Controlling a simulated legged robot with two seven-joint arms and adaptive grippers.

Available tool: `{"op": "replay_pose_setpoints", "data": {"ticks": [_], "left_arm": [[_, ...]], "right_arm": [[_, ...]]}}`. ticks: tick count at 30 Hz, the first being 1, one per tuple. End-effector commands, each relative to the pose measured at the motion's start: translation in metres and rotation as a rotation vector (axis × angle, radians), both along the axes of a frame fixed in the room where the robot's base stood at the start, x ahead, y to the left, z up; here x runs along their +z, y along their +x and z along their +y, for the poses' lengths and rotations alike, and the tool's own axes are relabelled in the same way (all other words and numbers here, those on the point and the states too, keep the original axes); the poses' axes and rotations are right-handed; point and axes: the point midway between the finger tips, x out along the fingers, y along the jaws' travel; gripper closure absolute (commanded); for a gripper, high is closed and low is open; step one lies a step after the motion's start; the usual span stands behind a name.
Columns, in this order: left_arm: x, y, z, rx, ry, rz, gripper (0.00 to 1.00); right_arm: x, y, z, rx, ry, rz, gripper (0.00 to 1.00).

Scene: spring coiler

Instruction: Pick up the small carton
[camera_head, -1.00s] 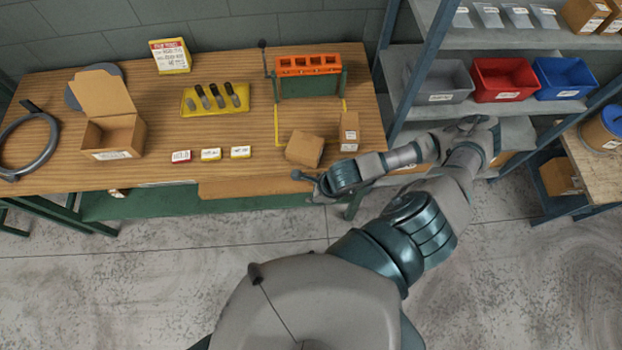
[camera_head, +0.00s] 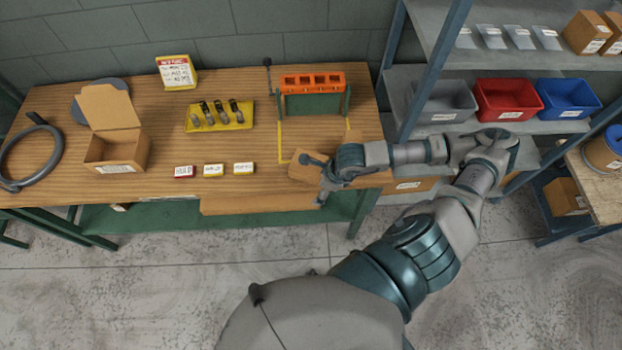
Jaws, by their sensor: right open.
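A small brown carton (camera_head: 298,171) lies near the front right of the wooden workbench, partly hidden by my right gripper. My right gripper (camera_head: 315,178) is open, with its two fingers spread at the carton's right side. I cannot tell whether they touch it. The second, upright carton seen earlier beside it does not show now; my right arm covers that area. My left gripper is not in view.
An open carton (camera_head: 118,150) stands at the bench's left. Small labelled boxes (camera_head: 213,170), a yellow tray (camera_head: 219,117) and an orange rack (camera_head: 312,82) sit on the workbench (camera_head: 150,190). A shelf with bins (camera_head: 507,100) stands at the right.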

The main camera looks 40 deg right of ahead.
Motion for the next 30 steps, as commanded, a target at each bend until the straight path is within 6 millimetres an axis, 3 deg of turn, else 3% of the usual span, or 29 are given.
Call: {"op": "replay_pose_setpoints", "data": {"ticks": [1,4,7,10,14,24,30], "left_arm": [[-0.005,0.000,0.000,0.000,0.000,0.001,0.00],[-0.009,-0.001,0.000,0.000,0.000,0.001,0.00],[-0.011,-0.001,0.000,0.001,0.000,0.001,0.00],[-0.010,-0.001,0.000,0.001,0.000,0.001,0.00],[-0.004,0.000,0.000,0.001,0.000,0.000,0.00],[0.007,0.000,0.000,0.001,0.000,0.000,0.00],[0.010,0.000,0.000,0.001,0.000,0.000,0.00]], "right_arm": [[0.012,0.018,-0.021,-0.028,-0.007,-0.004,0.00],[0.045,0.043,-0.049,-0.054,0.011,-0.010,0.00],[0.071,0.056,-0.062,-0.061,0.037,-0.021,0.00],[0.077,0.063,-0.064,-0.061,0.052,-0.026,0.00],[0.057,0.070,-0.057,-0.059,0.056,-0.023,0.00],[-0.014,0.094,-0.041,-0.061,0.054,-0.023,0.00],[-0.030,0.099,-0.038,-0.060,0.052,-0.026,0.00]]}}
